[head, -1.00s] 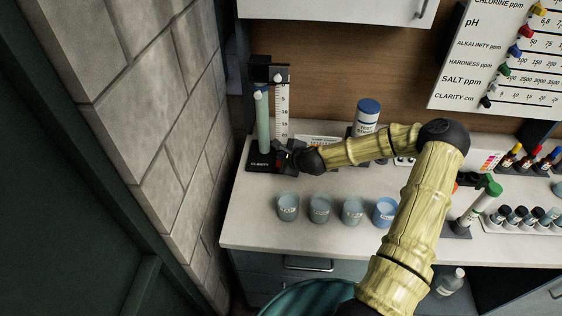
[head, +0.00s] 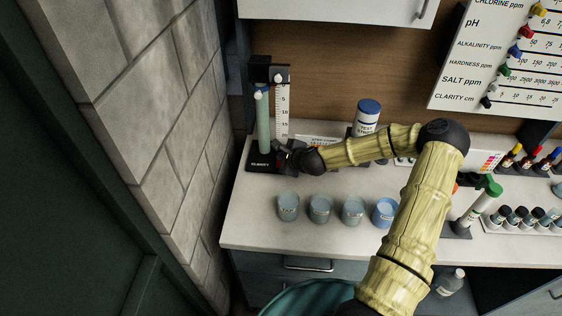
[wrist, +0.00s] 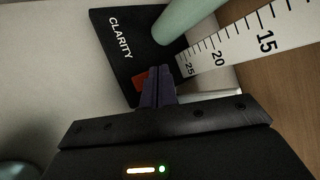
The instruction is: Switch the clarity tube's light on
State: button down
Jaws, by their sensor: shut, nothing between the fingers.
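The clarity tube (head: 263,125) is a pale green upright tube on a black base (head: 258,165) marked CLARITY, at the back left of the counter. A white depth scale (head: 282,105) stands beside it. In the wrist view the tube (wrist: 188,18) meets the base (wrist: 118,38) near the scale's 25 mark. A small red switch (wrist: 139,82) on the base shows just left of my fingertips and is partly hidden by them. My gripper (wrist: 159,75) is shut and empty, its fingertips over the base at the switch. I cannot tell whether they touch it. My gripper (head: 287,157) hides part of the base in the head view.
Several cups (head: 320,209) stand in a row in front of the base. A blue-lidded jar (head: 367,115) is at the back. A stone wall (head: 165,110) rises to the left. The counter's front left (head: 245,225) is clear.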

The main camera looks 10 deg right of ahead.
jog(key=shift+f, duration=0.15)
dwell(0.4)
jog(key=shift+w+f+b, duration=0.1)
jog(key=shift+f+b, duration=0.15)
jog(key=shift+b, duration=0.1)
jog(key=shift+f, duration=0.2)
dwell(0.5)
jog(key=shift+r, duration=0.1)
jog(key=shift+r+p, duration=0.3)
jog(key=shift+r, duration=0.25)
jog(key=shift+s+a+r+p, duration=0.1)
jog(key=shift+s+r+p, duration=0.15)
jog(key=shift+r+p, duration=0.85)
jog(key=shift+s+r+p, duration=0.2)
jog(key=shift+r+p, duration=0.55)
jog(key=shift+r, duration=0.65)
